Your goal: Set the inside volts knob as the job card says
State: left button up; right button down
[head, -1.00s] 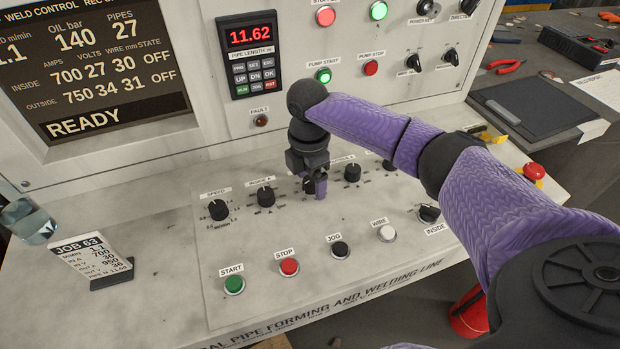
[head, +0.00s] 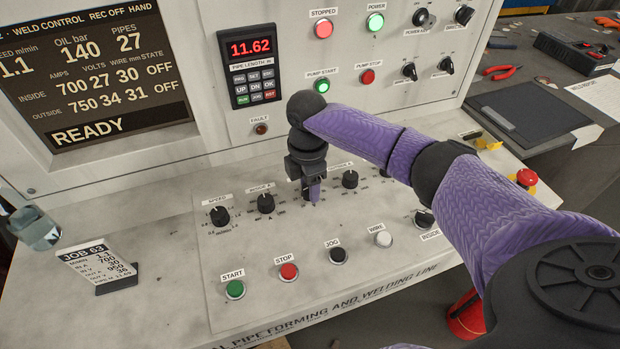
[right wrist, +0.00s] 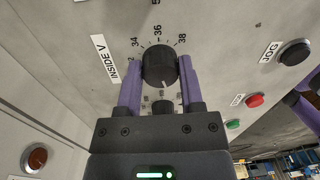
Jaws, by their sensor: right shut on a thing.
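The inside volts knob (right wrist: 159,65) is black, and its label reads INSIDE V in the right wrist view. Its white mark points toward the bottom of that picture, away from the 34, 36 and 38 marks. My right gripper (right wrist: 158,80) has one purple finger on each side of the knob and is shut on it. In the head view my right gripper (head: 312,190) points down at the panel and mostly hides this knob. The job card (head: 98,264) reads JOB 63, with IN V 30. The screen (head: 85,75) shows inside volts 27 and READY. My left gripper is not in view.
The amps knob (head: 265,202) stands left of my gripper and another black knob (head: 350,178) right of it. The START (head: 234,288), STOP (head: 288,271), JOG (head: 337,255) and WIRE (head: 383,239) buttons line the panel's front. A red emergency button (head: 526,178) is at right.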

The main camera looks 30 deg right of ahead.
jog(key=m+p, duration=0.1)
jog(key=p, duration=0.1)
jog(key=m+p, duration=0.2)
jog(key=shift+r, duration=0.3)
jog(key=shift+m+p, duration=0.75)
jog(key=shift+m, duration=0.45)
jog(key=m+p, duration=0.1)
jog(key=m, duration=0.1)
jog(key=shift+f+m+p, duration=0.15)
jog(key=shift+m+p, duration=0.15)
jog(key=shift+p, duration=0.05)
jog(key=m+p, duration=0.1)
jog(key=m, duration=0.2)
jog(key=shift+f+y+p, duration=0.1)
jog(key=shift+y+p, duration=0.2)
jog(key=shift+p, duration=0.05)
jog(key=shift+m, duration=0.6)
